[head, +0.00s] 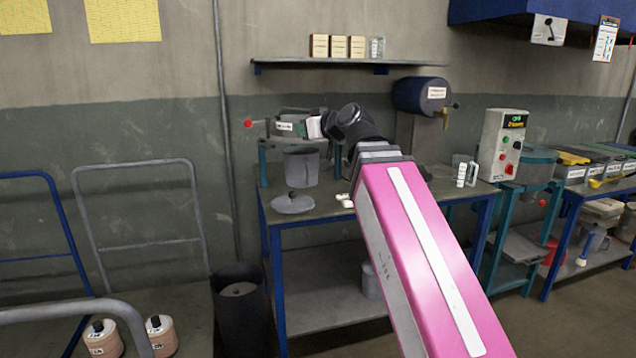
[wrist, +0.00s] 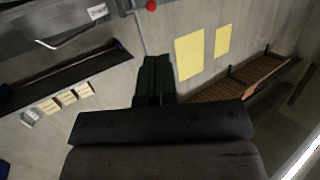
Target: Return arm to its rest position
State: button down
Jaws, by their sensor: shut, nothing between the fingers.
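My arm (head: 425,265), pink with a white stripe, reaches up from the lower right of the head view over the blue-framed workbench. Its dark wrist joints (head: 352,122) bend to the left above the bench, in front of the wall. In the wrist view my gripper (wrist: 153,62) shows as two dark fingers side by side, closed together. Nothing is between them, and they look apart from the wall behind. In the head view the fingers cannot be made out clearly near the wrist.
The workbench (head: 320,205) holds a grey pot (head: 300,165), a lid (head: 293,203) and a clear jug (head: 464,170). A control box (head: 501,145) stands to the right.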

jog(key=w+d+f+m+g+h, duration=0.1)
jog(key=d+f+m+h, duration=0.15)
jog(key=f, duration=0.75)
jog(key=w+d+f+m+g+h, duration=0.15)
jog(key=d+f, duration=0.25)
jog(key=f, duration=0.7)
jog(key=w+d+f+m+g+h, duration=0.1)
jog(key=w+d+f+g+h, duration=0.2)
jog(key=f, duration=0.7)
jog(key=s+d+f+m+g+h, duration=0.1)
jog(key=s+d+f, duration=0.3)
jog(key=f, duration=0.5)
jog(key=s+d+f+m+g+h, duration=0.1)
jog(key=s+d+f, duration=0.3)
jog(key=f, duration=0.4)
jog(key=s+d+f+m+g+h, duration=0.2)
jog(key=s+d+f+g, duration=0.1)
jog(key=f, duration=0.6)
jog(key=shift+s+d+f, duration=0.3)
jog(key=shift+s+d, duration=0.2)
jog(key=shift+d, duration=0.65)
